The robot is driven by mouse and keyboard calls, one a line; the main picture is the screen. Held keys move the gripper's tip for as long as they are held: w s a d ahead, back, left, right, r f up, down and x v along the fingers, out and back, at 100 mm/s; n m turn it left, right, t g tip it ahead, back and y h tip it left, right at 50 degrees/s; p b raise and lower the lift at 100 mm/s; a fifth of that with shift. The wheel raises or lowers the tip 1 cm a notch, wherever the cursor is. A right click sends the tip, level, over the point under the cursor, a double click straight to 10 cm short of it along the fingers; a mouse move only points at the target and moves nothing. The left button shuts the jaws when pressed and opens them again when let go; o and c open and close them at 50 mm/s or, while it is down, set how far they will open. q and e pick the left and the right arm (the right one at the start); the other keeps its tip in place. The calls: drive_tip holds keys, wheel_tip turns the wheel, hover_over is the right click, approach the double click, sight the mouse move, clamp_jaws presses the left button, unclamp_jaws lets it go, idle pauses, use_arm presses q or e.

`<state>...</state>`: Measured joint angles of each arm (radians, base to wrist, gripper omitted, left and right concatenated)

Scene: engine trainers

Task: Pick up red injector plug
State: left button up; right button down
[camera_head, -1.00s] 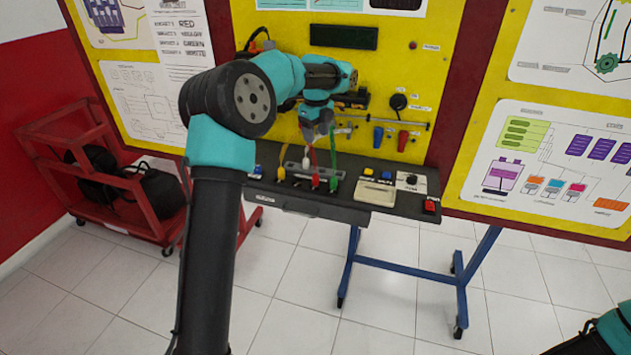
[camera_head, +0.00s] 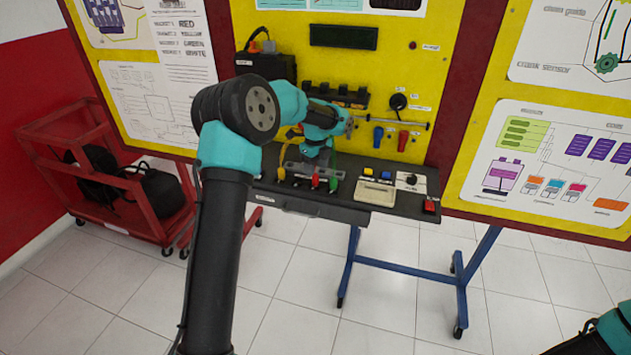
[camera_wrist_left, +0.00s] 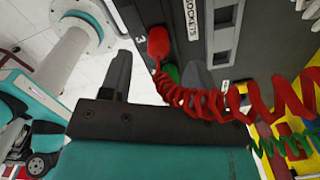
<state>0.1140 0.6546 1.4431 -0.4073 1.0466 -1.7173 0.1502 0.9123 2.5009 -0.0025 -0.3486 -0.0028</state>
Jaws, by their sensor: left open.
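The red injector plug (camera_head: 315,181) stands in the socket row on the dark bench of the yellow panel. In the left wrist view the red plug (camera_wrist_left: 158,44) points toward the socket block, with its red coiled cable trailing right. My left gripper (camera_head: 314,161) is just above and behind the plugs, its tips partly hidden. In the left wrist view my left gripper (camera_wrist_left: 157,66) is open, with its fingers either side of the red plug and cable. I cannot tell whether they touch. Only part of my right arm shows at the lower right; its gripper is out of view.
A green plug (camera_head: 333,184) stands right beside the red one; a green part (camera_wrist_left: 172,72) also shows between the fingers. A yellow plug (camera_head: 281,173) is to the left. A beige box (camera_head: 374,193) and a red switch (camera_head: 431,206) sit further right on the bench.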

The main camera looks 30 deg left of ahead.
sight(315, 178)
use_arm(q)
drive_tip(key=shift+s+f, duration=0.1)
drive_tip(key=shift+f, duration=2.45)
drive_tip(key=shift+c, duration=0.2)
drive_tip(key=c, duration=1)
drive_tip(key=shift+o, duration=0.2)
drive_tip(key=shift+r, duration=1.8)
drive_tip(key=s+d+r, duration=0.1)
drive_tip(key=s+d, duration=0.7)
drive_tip(key=s, duration=0.5)
drive_tip(key=shift+s+d+r, duration=0.15)
drive_tip(key=shift+s+r, duration=0.05)
drive_tip(key=shift+s, duration=0.1)
